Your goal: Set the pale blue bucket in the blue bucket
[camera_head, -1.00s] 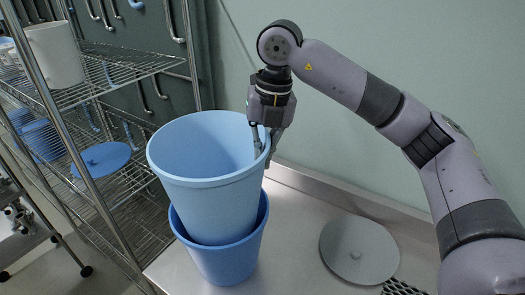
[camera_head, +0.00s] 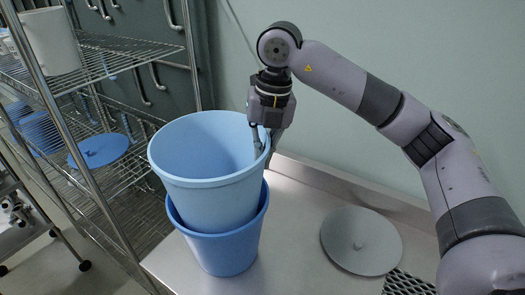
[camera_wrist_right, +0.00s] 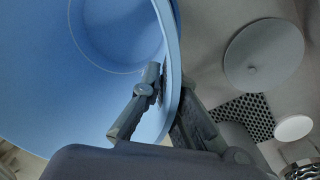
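The pale blue bucket (camera_head: 208,203) stands nearly upright with its lower part inside the blue bucket (camera_head: 224,254), and its upper part rises above the blue rim. Its bottom is hidden, so I cannot tell whether it rests on the blue bucket's floor. The blue bucket stands on the steel table. My right gripper (camera_head: 265,146) is shut on the right side of the pale blue bucket's rim. In the right wrist view one finger is inside the pale blue bucket (camera_wrist_right: 55,95) and the other is outside. My left gripper is not in view.
A grey round lid (camera_head: 361,240) lies on the steel table (camera_head: 300,262), right of the buckets. A perforated dark mat (camera_head: 405,284) is at the front right. A wire shelf (camera_head: 120,65) with a white container (camera_head: 48,42) and a blue lid (camera_head: 99,150) stands close on the left.

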